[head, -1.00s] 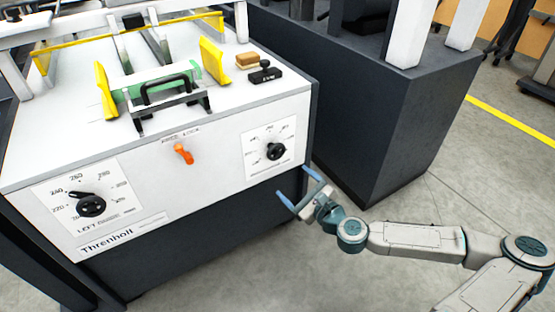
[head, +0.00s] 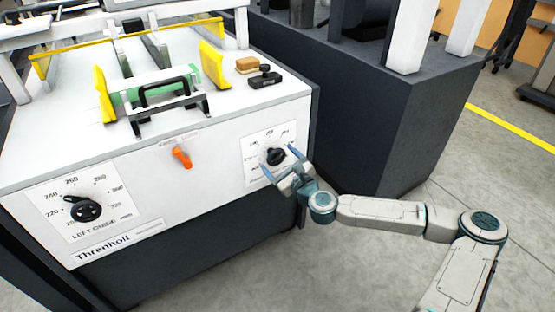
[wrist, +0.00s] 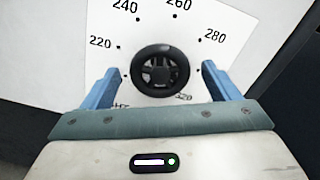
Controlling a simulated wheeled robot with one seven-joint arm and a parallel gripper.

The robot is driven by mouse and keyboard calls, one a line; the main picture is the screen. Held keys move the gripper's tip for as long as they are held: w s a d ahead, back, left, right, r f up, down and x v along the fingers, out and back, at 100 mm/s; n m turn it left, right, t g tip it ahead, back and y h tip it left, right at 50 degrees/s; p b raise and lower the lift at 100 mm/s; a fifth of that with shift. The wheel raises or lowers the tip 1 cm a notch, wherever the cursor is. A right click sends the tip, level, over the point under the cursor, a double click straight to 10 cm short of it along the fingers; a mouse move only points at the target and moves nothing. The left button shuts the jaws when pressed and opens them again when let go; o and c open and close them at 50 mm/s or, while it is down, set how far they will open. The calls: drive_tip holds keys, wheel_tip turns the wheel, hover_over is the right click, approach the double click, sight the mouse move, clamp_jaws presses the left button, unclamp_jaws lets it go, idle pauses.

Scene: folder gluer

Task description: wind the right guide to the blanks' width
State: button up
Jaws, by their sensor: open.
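The right guide's dial knob (head: 276,157) is a round black handwheel on a white scale card on the machine's front. In the wrist view the knob (wrist: 162,71) sits centred between my fingers, with 220 to 280 printed around it; its pointer setting is unclear. My gripper (head: 280,161) is open, its blue fingers on either side of the knob, with no contact visible. The yellow right guide (head: 212,64) stands on the machine top to the right of the green blanks (head: 155,90). I cannot tell whether it touches them. The yellow left guide (head: 104,94) stands opposite.
The left guide's knob (head: 86,210) is at the lower left of the front panel. An orange lever (head: 181,157) sits between the dials. A black stamp (head: 265,77) and a tan block (head: 247,64) lie on top. A dark machine base (head: 370,110) stands to the right.

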drive_tip(key=shift+x, duration=0.95)
drive_tip(key=c, duration=1)
